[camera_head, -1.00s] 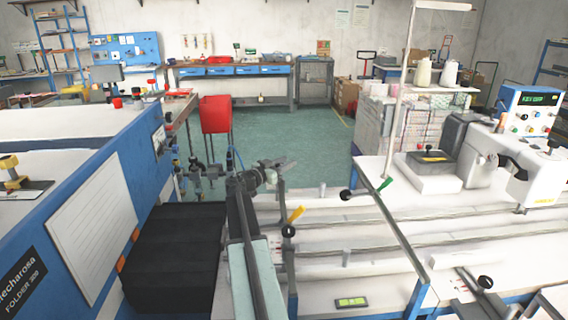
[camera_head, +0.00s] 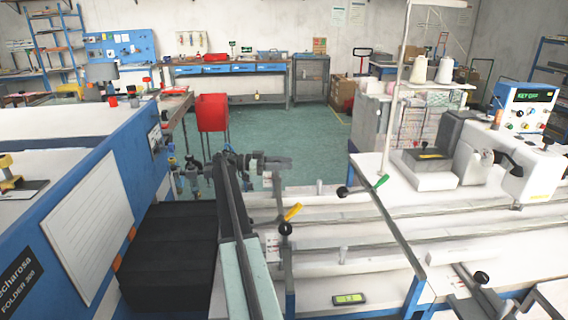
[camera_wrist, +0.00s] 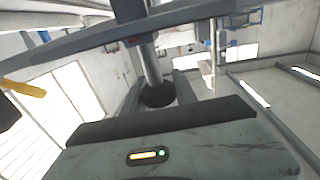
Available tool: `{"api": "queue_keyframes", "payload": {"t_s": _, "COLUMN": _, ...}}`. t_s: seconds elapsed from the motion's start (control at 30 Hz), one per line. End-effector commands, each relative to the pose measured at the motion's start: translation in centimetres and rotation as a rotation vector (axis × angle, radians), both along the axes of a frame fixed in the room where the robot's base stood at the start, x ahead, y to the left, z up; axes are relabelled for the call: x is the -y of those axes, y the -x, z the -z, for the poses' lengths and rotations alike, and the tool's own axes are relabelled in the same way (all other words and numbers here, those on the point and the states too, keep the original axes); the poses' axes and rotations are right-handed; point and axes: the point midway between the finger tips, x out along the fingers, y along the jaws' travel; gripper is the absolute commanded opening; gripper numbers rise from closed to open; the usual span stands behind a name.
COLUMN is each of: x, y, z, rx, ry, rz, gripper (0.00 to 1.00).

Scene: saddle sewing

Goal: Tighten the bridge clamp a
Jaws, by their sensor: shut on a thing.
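A clamp lever with a yellow handle (camera_head: 292,212) and a black knob (camera_head: 285,229) stands on the left end of the rails. Another clamp has a green handle (camera_head: 381,182) and a black knob (camera_head: 343,192) at the far end of a crossbar (camera_head: 400,235). I cannot tell which is clamp a. My gripper (camera_head: 276,163) is beyond and above the yellow handle, apart from it in the picture. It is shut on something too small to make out. In the wrist view, a yellow handle (camera_wrist: 24,88) shows at the left edge.
A blue and white folder machine (camera_head: 80,215) stands close on the left, with black bellows (camera_head: 168,255) beside my arm. A white sewing machine (camera_head: 520,170) stands at the right. Open floor (camera_head: 275,140) lies beyond.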

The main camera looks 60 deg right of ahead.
Motion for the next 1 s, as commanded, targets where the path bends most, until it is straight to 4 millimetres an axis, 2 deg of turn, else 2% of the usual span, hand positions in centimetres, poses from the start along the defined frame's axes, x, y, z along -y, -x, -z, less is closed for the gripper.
{"api": "queue_keyframes", "payload": {"t_s": 0.3, "x": -0.22, "y": 0.01, "z": -0.03, "rx": -0.001, "ry": 0.000, "rz": 0.092, "gripper": 0.00}}
{"api": "queue_keyframes", "payload": {"t_s": 0.77, "x": -0.32, "y": 0.08, "z": -0.03, "rx": -0.001, "ry": 0.000, "rz": 0.104, "gripper": 0.00}}
{"api": "queue_keyframes", "payload": {"t_s": 0.8, "x": -0.34, "y": 0.07, "z": -0.03, "rx": -0.001, "ry": 0.000, "rz": 0.104, "gripper": 0.39}}
{"api": "queue_keyframes", "payload": {"t_s": 0.83, "x": -0.33, "y": 0.08, "z": -0.02, "rx": -0.001, "ry": 0.000, "rz": 0.104, "gripper": 0.48}}
{"api": "queue_keyframes", "payload": {"t_s": 0.87, "x": -0.32, "y": 0.08, "z": -0.02, "rx": -0.001, "ry": 0.000, "rz": 0.104, "gripper": 0.56}}
{"api": "queue_keyframes", "payload": {"t_s": 1.0, "x": -0.31, "y": 0.10, "z": -0.02, "rx": -0.001, "ry": 0.000, "rz": 0.103, "gripper": 0.56}}
